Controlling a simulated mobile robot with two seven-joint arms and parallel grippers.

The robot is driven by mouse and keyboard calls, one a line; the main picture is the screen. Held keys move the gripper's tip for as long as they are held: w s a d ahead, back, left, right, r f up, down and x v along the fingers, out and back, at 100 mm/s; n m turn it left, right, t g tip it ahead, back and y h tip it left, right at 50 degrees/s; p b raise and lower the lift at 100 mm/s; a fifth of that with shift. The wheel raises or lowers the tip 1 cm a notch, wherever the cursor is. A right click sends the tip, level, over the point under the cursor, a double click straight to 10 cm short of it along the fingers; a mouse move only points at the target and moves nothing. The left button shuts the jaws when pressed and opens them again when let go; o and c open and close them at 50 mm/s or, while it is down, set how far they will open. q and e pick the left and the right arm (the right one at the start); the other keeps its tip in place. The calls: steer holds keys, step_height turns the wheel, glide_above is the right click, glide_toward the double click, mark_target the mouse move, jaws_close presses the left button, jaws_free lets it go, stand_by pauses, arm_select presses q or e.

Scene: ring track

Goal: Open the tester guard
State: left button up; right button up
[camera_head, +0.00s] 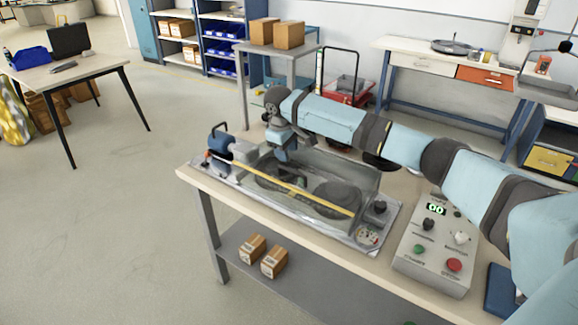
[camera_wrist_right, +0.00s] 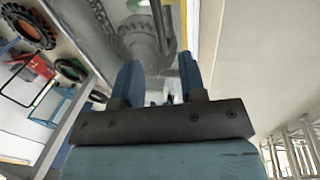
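The tester (camera_head: 375,238) stands on the bench, a grey base with a motor-like unit (camera_head: 218,145) at its left end. Its clear guard (camera_head: 362,185) appears to be down over dark round parts, with a yellow bar (camera_head: 315,195) along the front. My right gripper (camera_head: 285,155) is over the left part of the guard, pointing down; whether it touches the guard cannot be told. In the right wrist view, its two blue fingers (camera_wrist_right: 160,70) stand apart with nothing visibly held between them, and grey machine parts (camera_wrist_right: 145,40) show beyond. My left gripper is not in view.
A control box (camera_head: 435,245) with a lit display, knobs and buttons sits right of the tester. A blue item (camera_head: 502,290) lies at the bench's right. Two cartons (camera_head: 262,256) rest on the lower shelf. A small table with boxes (camera_head: 275,34) stands behind.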

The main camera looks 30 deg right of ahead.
mark_target(289, 170)
steer(key=f, duration=0.4)
steer(key=d+f, duration=0.1)
steer(key=f, duration=0.1)
steer(key=shift+w+f, duration=0.25)
steer(key=shift+f, duration=0.05)
jaws_close()
